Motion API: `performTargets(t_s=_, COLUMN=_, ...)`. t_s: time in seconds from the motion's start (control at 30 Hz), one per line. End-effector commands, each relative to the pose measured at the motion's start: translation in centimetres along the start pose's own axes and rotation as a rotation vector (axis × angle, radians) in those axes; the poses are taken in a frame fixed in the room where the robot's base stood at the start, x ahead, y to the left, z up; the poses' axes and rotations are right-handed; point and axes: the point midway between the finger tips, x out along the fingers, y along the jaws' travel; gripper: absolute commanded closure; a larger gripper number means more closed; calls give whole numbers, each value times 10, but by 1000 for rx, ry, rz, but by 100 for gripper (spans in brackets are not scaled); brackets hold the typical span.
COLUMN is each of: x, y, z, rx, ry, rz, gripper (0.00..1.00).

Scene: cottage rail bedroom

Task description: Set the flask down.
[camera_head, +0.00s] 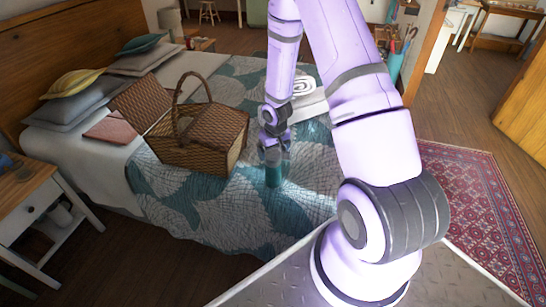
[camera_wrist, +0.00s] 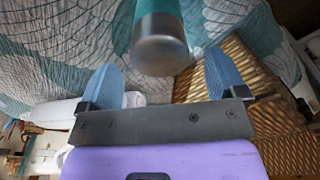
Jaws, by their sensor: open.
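The flask (camera_head: 274,176) is a teal cylinder with a silver end. It stands upright on the bed's patterned quilt, to the right of the wicker basket. In the wrist view the flask (camera_wrist: 159,38) has its silver end towards me. My gripper (camera_head: 273,152) is directly above the flask and points down at it. In the wrist view my gripper (camera_wrist: 162,82) is open, with its two blue fingers spread wide and nothing held between them. The flask shows just beyond the fingers, with a gap on both sides. The flask's base on the quilt is hard to see.
The wicker basket (camera_head: 195,150) with its raised handle and open lid stands close on the left. Folded white towels (camera_head: 309,103) lie behind my gripper. A pink book-like item (camera_head: 112,127) and pillows (camera_head: 70,102) are farther left. The quilt (camera_head: 228,215) is clear in front.

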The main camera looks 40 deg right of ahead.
Motion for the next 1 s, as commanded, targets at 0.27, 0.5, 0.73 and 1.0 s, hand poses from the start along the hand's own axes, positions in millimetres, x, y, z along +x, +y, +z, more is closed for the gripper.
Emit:
performTargets(t_s=0.27, x=-47, y=1, z=0, rx=1, ry=2, rz=1, gripper=10)
performTargets(t_s=0.5, x=-71, y=0, z=0, rx=0, ry=1, rz=0, gripper=10)
performTargets(t_s=0.73, x=-98, y=-2, z=-3, rx=-7, ry=14, rz=18, gripper=10)
performTargets(t_s=1.0, x=-195, y=-16, z=-4, rx=-28, ry=73, rz=80, gripper=10)
